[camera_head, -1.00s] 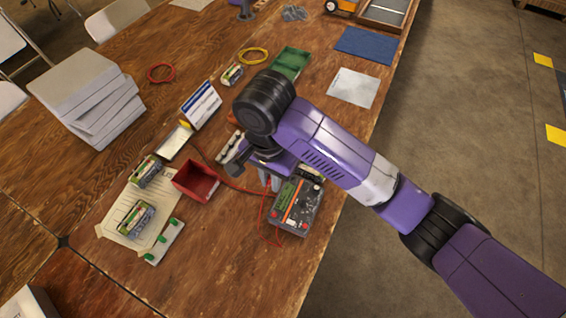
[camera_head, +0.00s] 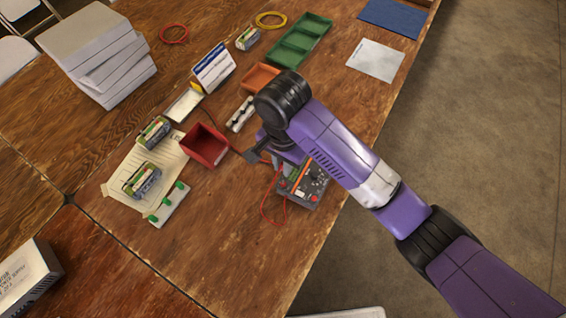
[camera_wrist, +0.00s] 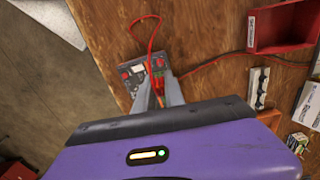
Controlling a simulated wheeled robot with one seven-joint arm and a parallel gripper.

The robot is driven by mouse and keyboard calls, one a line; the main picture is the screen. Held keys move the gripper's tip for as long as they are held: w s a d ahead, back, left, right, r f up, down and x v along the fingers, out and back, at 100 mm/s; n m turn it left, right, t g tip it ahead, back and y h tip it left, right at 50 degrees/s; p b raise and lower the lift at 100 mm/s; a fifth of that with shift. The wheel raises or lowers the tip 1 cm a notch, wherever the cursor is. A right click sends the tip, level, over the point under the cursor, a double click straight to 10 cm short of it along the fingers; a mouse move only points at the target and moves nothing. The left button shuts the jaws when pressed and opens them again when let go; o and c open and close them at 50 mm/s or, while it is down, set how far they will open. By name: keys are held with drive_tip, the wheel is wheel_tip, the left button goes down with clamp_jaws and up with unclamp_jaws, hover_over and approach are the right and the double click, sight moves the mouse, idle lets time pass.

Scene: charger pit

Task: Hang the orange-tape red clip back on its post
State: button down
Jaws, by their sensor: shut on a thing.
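In the wrist view my gripper (camera_wrist: 159,94) is shut on the orange-tape red clip (camera_wrist: 158,88), a small red and orange piece showing between the fingers. Its jaws and exact contact are hard to make out. Whether the clip touches a post, I cannot tell. A red cable (camera_wrist: 147,33) loops beside the battery.
A grey strip (camera_head: 240,114), orange tray (camera_head: 262,77) and green tray (camera_head: 300,40) lie farther back. Bare wood (camera_head: 235,240) is free in front.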

drive_tip(key=shift+f, duration=0.1)
drive_tip(key=shift+f+b, duration=1.1)
drive_tip(key=shift+f, duration=2.25)
drive_tip(key=shift+f, duration=0.1)
drive_tip(key=shift+p, duration=0.45)
drive_tip(key=shift+f+p, duration=0.15)
drive_tip(key=shift+p, duration=0.65)
drive_tip(key=c, duration=1.3)
unclamp_jaws()
drive_tip(key=shift+c, duration=0.2)
drive_tip(key=shift+o, duration=1.1)
